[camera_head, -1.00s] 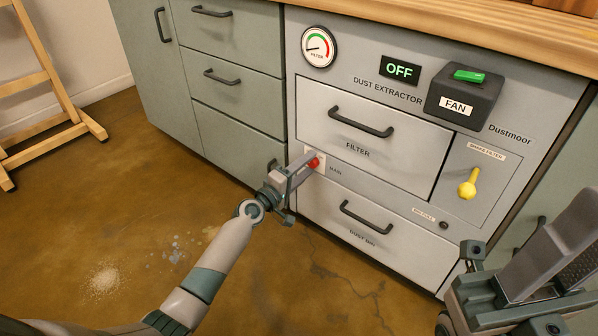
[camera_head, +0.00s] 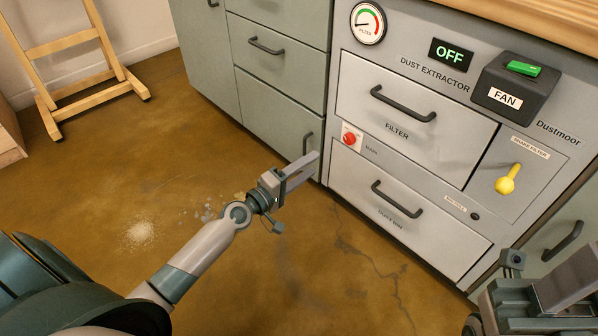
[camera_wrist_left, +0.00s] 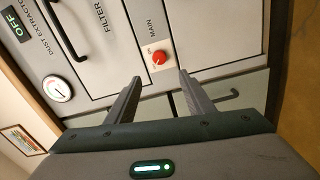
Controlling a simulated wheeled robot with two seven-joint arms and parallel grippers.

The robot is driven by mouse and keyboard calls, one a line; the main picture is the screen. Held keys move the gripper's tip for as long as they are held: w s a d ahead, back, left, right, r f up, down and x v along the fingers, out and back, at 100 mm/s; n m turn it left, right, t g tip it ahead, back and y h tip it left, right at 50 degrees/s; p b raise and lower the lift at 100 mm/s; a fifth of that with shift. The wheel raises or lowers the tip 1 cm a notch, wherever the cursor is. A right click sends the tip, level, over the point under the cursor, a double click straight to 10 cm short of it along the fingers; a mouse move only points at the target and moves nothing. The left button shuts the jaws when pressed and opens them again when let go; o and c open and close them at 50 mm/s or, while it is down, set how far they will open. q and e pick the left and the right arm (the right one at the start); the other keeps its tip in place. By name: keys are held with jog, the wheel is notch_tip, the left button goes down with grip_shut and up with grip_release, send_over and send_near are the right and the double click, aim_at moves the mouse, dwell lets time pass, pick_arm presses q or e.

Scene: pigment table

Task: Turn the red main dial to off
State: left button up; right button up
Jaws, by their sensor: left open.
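The red main dial (camera_head: 349,139) sits on a small pale plate at the left edge of the dust extractor, beside the word MAIN. It also shows in the left wrist view (camera_wrist_left: 159,57), beyond and between my fingertips. My left gripper (camera_head: 312,160) is open and empty, apart from the dial, to its lower left in the head view. In the left wrist view its two fingers (camera_wrist_left: 160,80) stand wide apart. The display (camera_head: 451,53) reads OFF. My right gripper is at the lower right edge of the head view, and its fingertips are not clearly seen.
The filter drawer (camera_head: 440,135) and dust bin drawer (camera_head: 440,240) are shut, with dark handles. The fan box (camera_head: 514,85) with a green switch and a yellow lever (camera_head: 508,178) are at right. A wooden easel (camera_head: 85,65) stands far left.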

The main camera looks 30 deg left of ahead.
pick_arm(q)
jog(key=v, duration=0.3)
dwell(0.4)
jog(key=shift+r, duration=0.1)
